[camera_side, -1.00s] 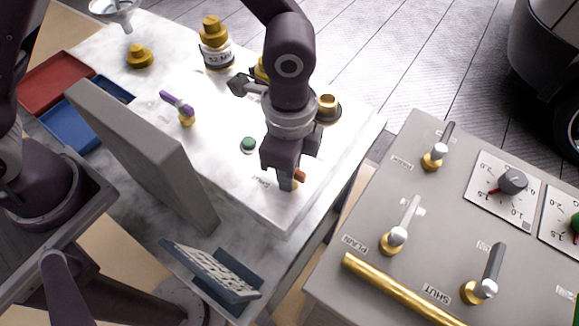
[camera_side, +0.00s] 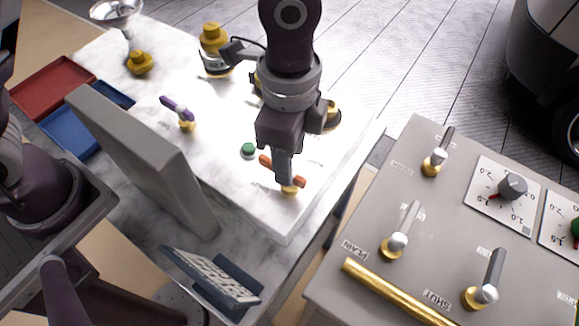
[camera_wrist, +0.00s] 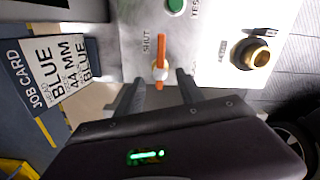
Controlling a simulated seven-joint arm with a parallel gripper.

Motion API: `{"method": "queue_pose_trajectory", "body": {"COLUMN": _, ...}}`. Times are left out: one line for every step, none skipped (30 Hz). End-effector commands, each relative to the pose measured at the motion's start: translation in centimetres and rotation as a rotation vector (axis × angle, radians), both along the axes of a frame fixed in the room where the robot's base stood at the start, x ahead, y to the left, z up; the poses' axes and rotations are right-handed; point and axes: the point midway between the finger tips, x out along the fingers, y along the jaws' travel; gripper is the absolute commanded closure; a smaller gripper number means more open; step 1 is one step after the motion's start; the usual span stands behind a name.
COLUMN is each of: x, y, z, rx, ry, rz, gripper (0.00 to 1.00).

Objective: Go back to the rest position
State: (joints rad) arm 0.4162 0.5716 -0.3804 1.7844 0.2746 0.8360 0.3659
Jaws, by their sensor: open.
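My gripper (camera_side: 284,172) is above the white bench near its front right corner, pointing down. A small valve with an orange lever (camera_side: 295,178) and brass base stands just by the fingertips. The orange lever (camera_wrist: 161,52) also shows in the wrist view, just beyond the fingers, beside a "SHUT" label. Whether a finger touches the lever I cannot tell.
A green button (camera_side: 248,150), a purple-levered valve (camera_side: 178,110) and brass fittings (camera_side: 140,63) stand on the bench. A grey upright panel (camera_side: 145,160) is at left. A job card (camera_side: 212,272) is in front. A grey control panel (camera_side: 450,220) with levers is at right.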

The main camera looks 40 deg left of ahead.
Motion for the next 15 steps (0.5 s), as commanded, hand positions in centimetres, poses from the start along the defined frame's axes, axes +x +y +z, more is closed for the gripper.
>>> {"method": "queue_pose_trajectory", "body": {"x": 0.0, "y": 0.0, "z": 0.5, "rx": -0.001, "ry": -0.001, "rz": 0.000, "gripper": 0.55}}
{"method": "queue_pose_trajectory", "body": {"x": 0.0, "y": 0.0, "z": 0.8, "rx": 0.000, "ry": -0.001, "rz": 0.000, "gripper": 0.55}}
{"method": "queue_pose_trajectory", "body": {"x": 0.0, "y": 0.0, "z": 1.0, "rx": 0.000, "ry": 0.000, "rz": -0.001, "gripper": 0.55}}
{"method": "queue_pose_trajectory", "body": {"x": 0.0, "y": 0.0, "z": 1.0, "rx": 0.000, "ry": 0.000, "rz": -0.001, "gripper": 0.55}}
{"method": "queue_pose_trajectory", "body": {"x": 0.0, "y": 0.0, "z": 1.1, "rx": 0.000, "ry": 0.000, "rz": -0.001, "gripper": 0.55}}
{"method": "queue_pose_trajectory", "body": {"x": 0.0, "y": 0.0, "z": 1.1, "rx": 0.000, "ry": 0.001, "rz": -0.001, "gripper": 0.55}}
{"method": "queue_pose_trajectory", "body": {"x": 0.0, "y": 0.0, "z": 1.1, "rx": 0.000, "ry": 0.001, "rz": -0.001, "gripper": 0.55}}
{"method": "queue_pose_trajectory", "body": {"x": 0.0, "y": 0.0, "z": 1.1, "rx": 0.000, "ry": 0.001, "rz": -0.001, "gripper": 0.55}}
{"method": "queue_pose_trajectory", "body": {"x": 0.0, "y": 0.0, "z": 1.0, "rx": 0.000, "ry": 0.001, "rz": -0.001, "gripper": 0.55}}
{"method": "queue_pose_trajectory", "body": {"x": 0.0, "y": 0.0, "z": 1.0, "rx": 0.000, "ry": 0.001, "rz": -0.001, "gripper": 0.55}}
{"method": "queue_pose_trajectory", "body": {"x": 0.0, "y": 0.1, "z": 1.1, "rx": 0.000, "ry": 0.000, "rz": 0.001, "gripper": 0.55}}
{"method": "queue_pose_trajectory", "body": {"x": 0.1, "y": 0.4, "z": 1.5, "rx": 0.000, "ry": -0.007, "rz": 0.014, "gripper": 0.55}}
{"method": "queue_pose_trajectory", "body": {"x": 0.2, "y": 1.0, "z": 2.0, "rx": 0.001, "ry": -0.018, "rz": 0.035, "gripper": 0.55}}
{"method": "queue_pose_trajectory", "body": {"x": 0.4, "y": 1.8, "z": 2.9, "rx": 0.001, "ry": -0.036, "rz": 0.067, "gripper": 0.55}}
{"method": "queue_pose_trajectory", "body": {"x": 0.5, "y": 3.5, "z": 4.5, "rx": 0.001, "ry": -0.068, "rz": 0.129, "gripper": 0.55}}
